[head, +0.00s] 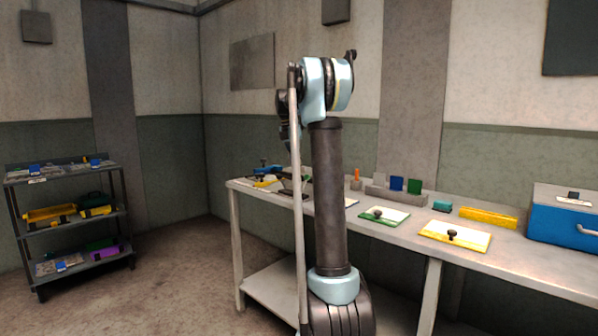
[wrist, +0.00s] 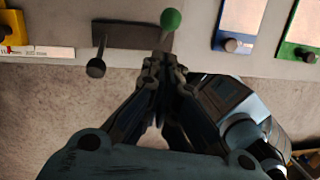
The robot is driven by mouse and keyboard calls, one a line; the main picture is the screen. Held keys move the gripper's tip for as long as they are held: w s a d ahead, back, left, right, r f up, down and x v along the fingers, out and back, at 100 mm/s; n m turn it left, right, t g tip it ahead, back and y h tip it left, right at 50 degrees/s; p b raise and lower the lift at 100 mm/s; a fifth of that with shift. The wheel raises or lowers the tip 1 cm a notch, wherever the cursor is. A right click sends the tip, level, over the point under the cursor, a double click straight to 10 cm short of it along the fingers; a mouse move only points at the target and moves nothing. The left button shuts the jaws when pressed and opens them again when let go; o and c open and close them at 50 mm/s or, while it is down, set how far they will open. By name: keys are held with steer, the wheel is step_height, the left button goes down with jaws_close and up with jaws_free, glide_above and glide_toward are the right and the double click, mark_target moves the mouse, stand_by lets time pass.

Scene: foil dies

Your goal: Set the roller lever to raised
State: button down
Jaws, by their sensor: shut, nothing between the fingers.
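In the wrist view a dark plate (wrist: 135,36) lies near the table edge. A green ball knob (wrist: 171,19) on a thin stem stands at its right end. A dark lever with a round black end (wrist: 96,67) reaches from its left end past the table edge. I cannot tell for sure which is the roller lever. My gripper (wrist: 164,58) is shut and empty, its tips just below the green knob's stem in the picture; contact is unclear. In the head view my arm partly hides this end of the table.
The table (head: 505,256) carries a green-edged board (head: 372,214), a yellow-edged board (head: 470,238), a yellow block (head: 488,216) and a blue box (head: 565,227). A shelf rack (head: 75,266) stands at the left. Open floor lies between rack and table.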

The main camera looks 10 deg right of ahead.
step_height(320, 180, up, 8)
steer(key=shift+w+a+r, duration=0.2)
steer(key=shift+w+a, duration=0.15)
steer(key=s+a+f+m, duration=0.1)
steer(key=s+f+m, duration=0.25)
steer(key=s, duration=0.55)
steer(key=s+f+m+t+y, duration=0.1)
steer(key=s+f+m, duration=0.3)
steer(key=s, duration=0.6)
steer(key=s+a+f+m, duration=0.1)
steer(key=s+f+m, duration=0.3)
steer(key=s, duration=0.5)
steer(key=s+a+f+m+t, duration=0.1)
steer(key=s+f+m, duration=1.1)
steer(key=s+f, duration=1)
steer(key=shift+s+a+f+y, duration=0.15)
steer(key=shift+s+f+y, duration=0.1)
steer(key=shift+f+y, duration=0.25)
steer(key=shift+f, duration=0.1)
